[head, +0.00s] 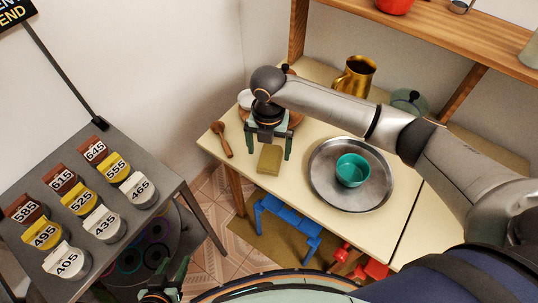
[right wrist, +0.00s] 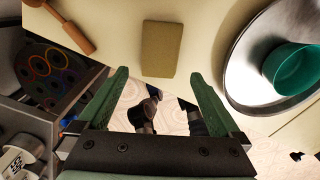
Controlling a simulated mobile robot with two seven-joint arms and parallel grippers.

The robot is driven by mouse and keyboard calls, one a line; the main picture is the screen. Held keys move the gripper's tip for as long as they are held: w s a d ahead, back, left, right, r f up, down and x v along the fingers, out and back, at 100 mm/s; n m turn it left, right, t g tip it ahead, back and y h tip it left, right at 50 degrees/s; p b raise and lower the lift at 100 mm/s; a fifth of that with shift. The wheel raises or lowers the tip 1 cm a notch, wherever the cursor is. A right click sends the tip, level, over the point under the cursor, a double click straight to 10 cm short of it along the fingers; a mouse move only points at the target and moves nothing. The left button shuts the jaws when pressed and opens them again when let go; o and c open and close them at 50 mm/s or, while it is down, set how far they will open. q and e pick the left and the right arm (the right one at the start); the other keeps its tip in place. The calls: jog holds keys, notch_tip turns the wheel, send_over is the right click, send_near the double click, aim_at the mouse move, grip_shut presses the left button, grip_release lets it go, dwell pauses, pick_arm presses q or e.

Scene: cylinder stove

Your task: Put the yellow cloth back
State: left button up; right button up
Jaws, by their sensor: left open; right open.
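The yellow cloth (head: 269,158) looks like a small olive-yellow rectangle lying flat near the front edge of the cream table. It also shows in the right wrist view (right wrist: 159,48), whole and just beyond the fingertips. My right gripper (head: 268,151) points down close to the cloth, with its green fingers apart and nothing between them. How high it is above the table is hard to tell. My left gripper (head: 168,283) is open at the bottom of the head view, low and away from the cloth, and is partly cut off.
A metal tray (head: 325,190) with a teal bowl (head: 352,170) is right of the cloth. A wooden spoon (head: 222,139) lies left. A brass jug (head: 355,76) stands behind my right arm. A grey table (head: 150,170) with numbered cylinders is at left. A wooden shelf (head: 430,32) overhangs the back.

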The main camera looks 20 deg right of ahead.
aim_at(269, 162)
notch_tip(269, 162, up, 8)
jog(key=shift+f, duration=0.25)
